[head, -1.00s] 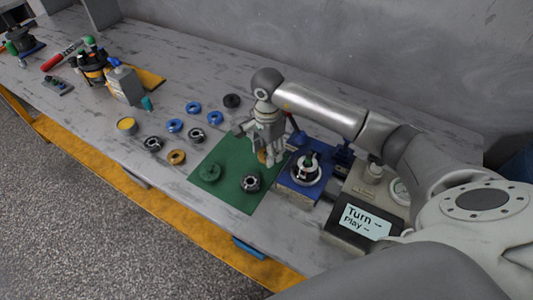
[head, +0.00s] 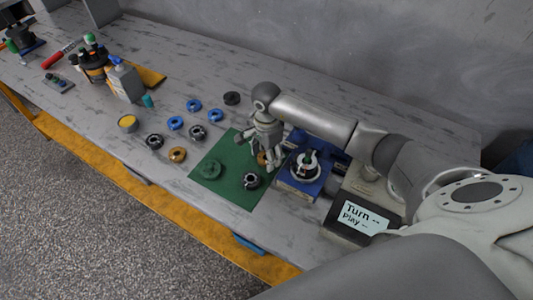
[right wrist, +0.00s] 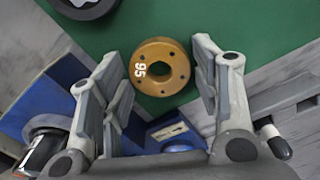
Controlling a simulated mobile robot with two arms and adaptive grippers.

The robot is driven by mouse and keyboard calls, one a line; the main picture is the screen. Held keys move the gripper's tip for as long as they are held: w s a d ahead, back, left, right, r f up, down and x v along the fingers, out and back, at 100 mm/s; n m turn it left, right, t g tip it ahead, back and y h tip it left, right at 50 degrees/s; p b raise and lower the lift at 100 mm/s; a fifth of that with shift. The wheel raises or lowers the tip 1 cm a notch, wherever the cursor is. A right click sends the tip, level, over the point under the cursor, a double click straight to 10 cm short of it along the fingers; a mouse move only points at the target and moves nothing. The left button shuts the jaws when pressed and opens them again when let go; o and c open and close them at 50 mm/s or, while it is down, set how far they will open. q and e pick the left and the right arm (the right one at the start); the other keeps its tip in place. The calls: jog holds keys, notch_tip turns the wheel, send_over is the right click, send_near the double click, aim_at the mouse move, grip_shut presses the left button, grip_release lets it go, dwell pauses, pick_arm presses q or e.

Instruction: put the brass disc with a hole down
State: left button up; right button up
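The brass disc with a hole (right wrist: 149,51) lies flat on the green mat (right wrist: 225,18), with white digits on its face, in the right wrist view. In the head view the brass disc (head: 262,158) is partly hidden behind my right gripper (head: 266,160). My right gripper's fingers (right wrist: 158,60) stand on both sides of the disc, with a small gap on each side. The gripper is open. My left gripper is not in view.
A blue fixture (head: 300,187) stands close on the right. Another brass ring (head: 177,154) and several blue and dark rings lie left of the mat.

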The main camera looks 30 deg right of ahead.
jog(key=shift+o, duration=0.3)
jog(key=shift+r, duration=0.15)
notch_tip(320, 180, up, 12)
jog(key=b, duration=0.2)
jog(key=shift+r, duration=0.1)
dwell(0.5)
